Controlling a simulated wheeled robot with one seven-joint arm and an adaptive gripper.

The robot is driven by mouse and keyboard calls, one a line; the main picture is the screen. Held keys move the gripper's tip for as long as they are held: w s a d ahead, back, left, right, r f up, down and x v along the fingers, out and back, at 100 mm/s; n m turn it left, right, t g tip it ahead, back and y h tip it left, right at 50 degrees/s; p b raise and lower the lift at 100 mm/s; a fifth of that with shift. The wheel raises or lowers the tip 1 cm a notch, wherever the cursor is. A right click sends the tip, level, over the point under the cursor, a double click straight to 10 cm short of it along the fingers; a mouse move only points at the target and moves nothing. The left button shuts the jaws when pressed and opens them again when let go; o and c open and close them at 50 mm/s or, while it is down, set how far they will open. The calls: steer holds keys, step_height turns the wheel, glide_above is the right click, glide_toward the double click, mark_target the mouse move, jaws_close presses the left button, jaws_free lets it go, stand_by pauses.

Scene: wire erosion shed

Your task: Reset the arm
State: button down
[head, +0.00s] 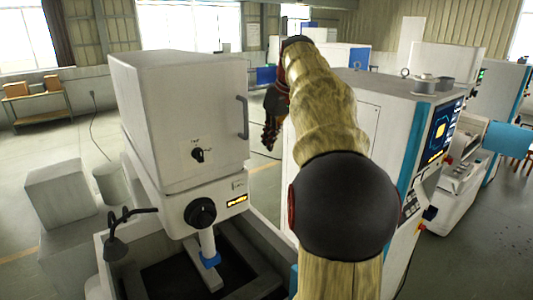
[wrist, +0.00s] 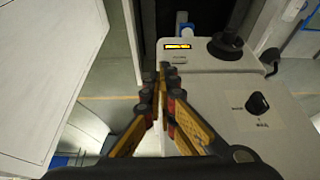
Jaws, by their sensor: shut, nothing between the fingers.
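My arm reaches up and away through the middle of the head view, with the arm's far end bent down. My gripper (head: 268,138) hangs there, dark, just right of the white machine head, pointing down. In the wrist view my gripper (wrist: 162,78) has its yellow and black fingers closed together, with nothing between them. It is beside the white machine head (head: 185,120), which also shows in the wrist view (wrist: 225,90). I cannot tell the exact gap between them.
The machine head has a handle (head: 242,117) and a black knob (head: 200,212). A white cabinet with a screen (head: 440,130) stands close on the right. Below is an open tank (head: 262,240) with a black lamp (head: 118,245) at left.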

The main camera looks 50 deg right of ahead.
steer(key=s+a+f+m+b, duration=0.2)
steer(key=a+f+m+b, duration=0.15)
steer(key=f, duration=0.75)
steer(key=s+a+f+n+b, duration=0.2)
steer(key=s+a+f+b, duration=0.2)
steer(key=a+f+b, duration=0.4)
steer(key=s+a+f+n+b, duration=0.2)
steer(key=s+a+f+b, duration=0.3)
steer(key=a+f, duration=1.2)
steer(key=s+a+f+n+t+y+b, duration=0.1)
steer(key=s+a+f+b, duration=0.4)
steer(key=a+f+b, duration=0.7)
steer(key=shift+a+f+n, duration=0.15)
steer(key=shift+f+n, duration=0.3)
steer(key=shift+f, duration=0.3)
steer(key=c, duration=2.5)
jaws_free()
steer(key=shift+c, duration=0.2)
